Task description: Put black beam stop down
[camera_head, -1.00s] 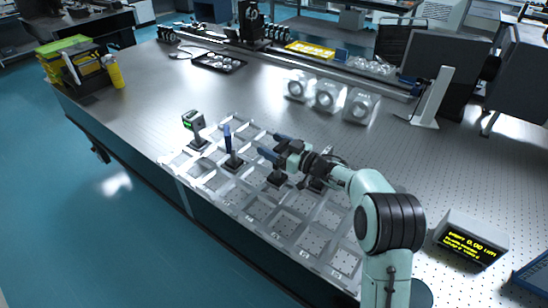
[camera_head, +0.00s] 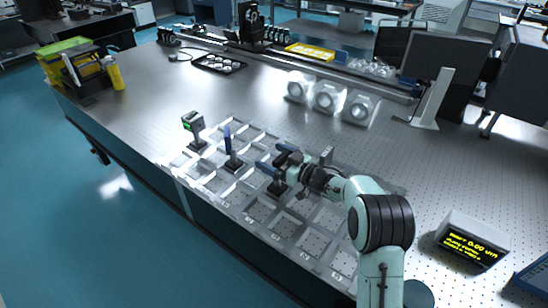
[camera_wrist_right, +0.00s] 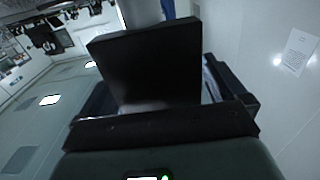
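My right gripper (camera_head: 274,159) is over the divided tray (camera_head: 219,200) in the head view, its two blue-tipped fingers apart at the width of what they hold. It is shut on the black beam stop (camera_wrist_right: 150,65), whose dark square plate fills the middle of the right wrist view between the fingers. In the head view, the beam stop's dark base (camera_head: 277,188) shows below the gripper at a tray compartment. Whether the base touches the tray floor I cannot tell. My left gripper is not in view.
A grey plate (camera_head: 327,155) stands just behind my right wrist. Several front compartments are empty. White round-faced mounts (camera_head: 328,97) stand farther back.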

